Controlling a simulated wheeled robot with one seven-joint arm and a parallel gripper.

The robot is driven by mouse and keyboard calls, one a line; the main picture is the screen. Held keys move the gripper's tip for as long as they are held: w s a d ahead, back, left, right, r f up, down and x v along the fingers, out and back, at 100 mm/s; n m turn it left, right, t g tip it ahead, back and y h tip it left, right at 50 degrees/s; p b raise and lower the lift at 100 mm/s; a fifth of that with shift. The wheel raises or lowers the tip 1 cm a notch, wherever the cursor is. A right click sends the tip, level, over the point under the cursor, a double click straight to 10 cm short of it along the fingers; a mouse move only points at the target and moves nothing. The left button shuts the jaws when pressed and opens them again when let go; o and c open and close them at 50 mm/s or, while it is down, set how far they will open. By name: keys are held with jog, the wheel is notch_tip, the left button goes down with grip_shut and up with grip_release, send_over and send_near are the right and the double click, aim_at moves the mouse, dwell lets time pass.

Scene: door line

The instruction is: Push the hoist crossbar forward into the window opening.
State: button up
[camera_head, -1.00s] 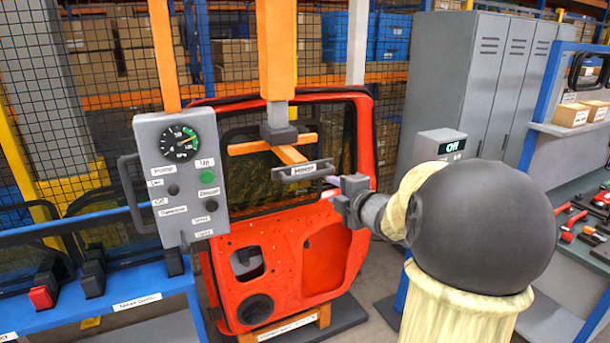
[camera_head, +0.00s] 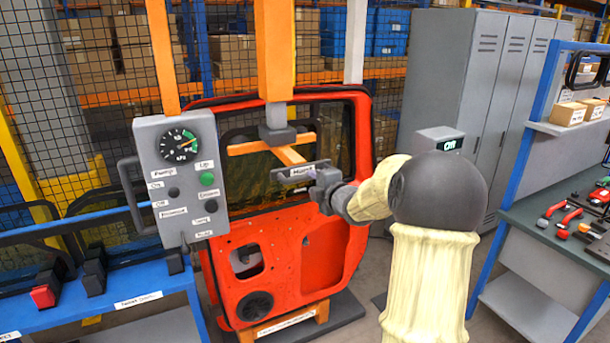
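The hoist crossbar (camera_head: 299,173) is a grey bar with a label, at the end of an orange arm (camera_head: 291,156) under the hoist column (camera_head: 276,60). It stands in front of the window opening (camera_head: 331,132) of the red door (camera_head: 287,258). My gripper (camera_head: 318,178) is at the right end of the crossbar and appears to touch or nearly touch it. My forearm hides part of the door's right edge. The fingers are small and partly overlapped, so I cannot tell whether they are open or shut.
A grey control box (camera_head: 180,178) with a gauge and buttons hangs left of the crossbar. A blue rack (camera_head: 110,290) stands at the lower left. Grey lockers (camera_head: 480,95) and a workbench (camera_head: 550,222) with red tools are on the right.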

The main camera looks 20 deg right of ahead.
aim_at(306, 179)
jog(key=p+x, duration=0.2)
jog(key=x, duration=0.5)
jog(key=shift+w, duration=0.1)
jog(key=shift+f, duration=0.1)
grip_shut()
